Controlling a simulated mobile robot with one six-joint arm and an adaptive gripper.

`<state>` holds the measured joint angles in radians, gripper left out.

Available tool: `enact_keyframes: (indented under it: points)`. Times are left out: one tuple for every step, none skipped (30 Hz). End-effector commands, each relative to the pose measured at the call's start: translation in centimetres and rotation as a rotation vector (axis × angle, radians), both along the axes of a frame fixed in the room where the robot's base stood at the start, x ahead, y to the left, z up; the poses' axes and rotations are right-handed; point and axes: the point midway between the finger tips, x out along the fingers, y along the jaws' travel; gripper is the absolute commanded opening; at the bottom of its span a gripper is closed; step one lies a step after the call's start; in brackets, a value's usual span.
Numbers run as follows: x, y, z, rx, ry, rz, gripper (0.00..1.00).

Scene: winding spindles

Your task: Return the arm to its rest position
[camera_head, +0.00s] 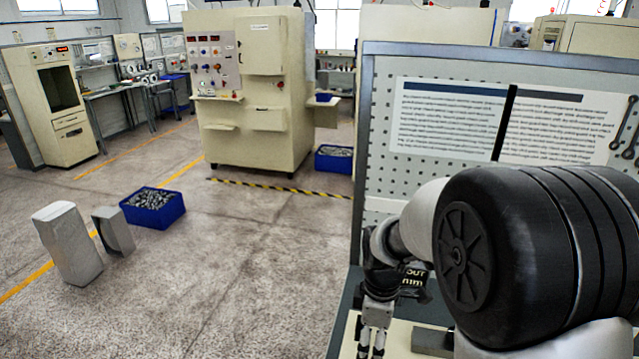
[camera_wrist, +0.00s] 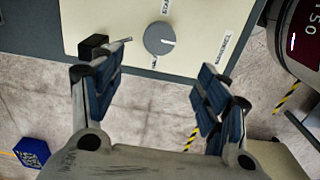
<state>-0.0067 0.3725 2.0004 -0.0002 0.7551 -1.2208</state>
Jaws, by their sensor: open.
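My gripper (camera_head: 371,341) hangs fingers-down at the left edge of the bench in the head view, in front of the pegboard. In the wrist view my gripper (camera_wrist: 152,95) is open, with its two blue-padded fingers wide apart and nothing between them. Beyond the fingertips is a cream panel (camera_wrist: 100,20) with a round grey knob (camera_wrist: 159,39) and small labels. A black block with a thin metal pin (camera_wrist: 97,45) sits on the panel near the left finger. My gripper appears apart from the knob. My arm fills the lower right of the head view.
A pegboard (camera_head: 376,150) with printed sheets (camera_head: 450,118) stands behind my arm. Blue bins of parts (camera_head: 152,208) stand on the floor. A cream cabinet (camera_head: 255,150) is further back. The floor between is mostly clear. A dark rounded device with a display (camera_wrist: 300,40) is at the wrist view's right.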

Motion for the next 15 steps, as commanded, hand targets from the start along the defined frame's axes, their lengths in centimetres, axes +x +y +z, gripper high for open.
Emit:
enact_keyframes:
  points:
    - [-0.5,0.0,1.5,0.001,-0.02,-0.039,0.69]
    - [-0.9,0.0,2.4,0.002,-0.032,-0.071,0.69]
    - [-1.6,-0.1,3.7,0.005,-0.051,-0.124,0.69]
    - [-2.2,-0.1,4.8,0.008,-0.067,-0.168,0.69]
    - [-2.9,-0.1,6.0,0.012,-0.083,-0.217,0.69]
    - [-4.0,-0.1,7.4,0.018,-0.104,-0.284,0.69]
    - [-4.9,-0.2,8.4,0.025,-0.12,-0.335,0.69]
    - [-5.8,-0.2,9.4,0.032,-0.136,-0.386,0.69]
    - [-7.0,-0.2,10.5,0.041,-0.156,-0.453,0.69]
    - [-7.9,-0.2,11.3,0.05,-0.171,-0.504,0.69]
    - [-8.9,-0.2,12.0,0.06,-0.187,-0.554,0.69]
    - [-10.1,-0.3,12.9,0.074,-0.207,-0.622,0.69]
    - [-11.1,-0.3,13.5,0.085,-0.22,-0.672,0.69]
    - [-12.1,-0.3,14.0,0.097,-0.234,-0.723,0.69]
    - [-13.4,-0.3,14.6,0.115,-0.252,-0.789,0.69]
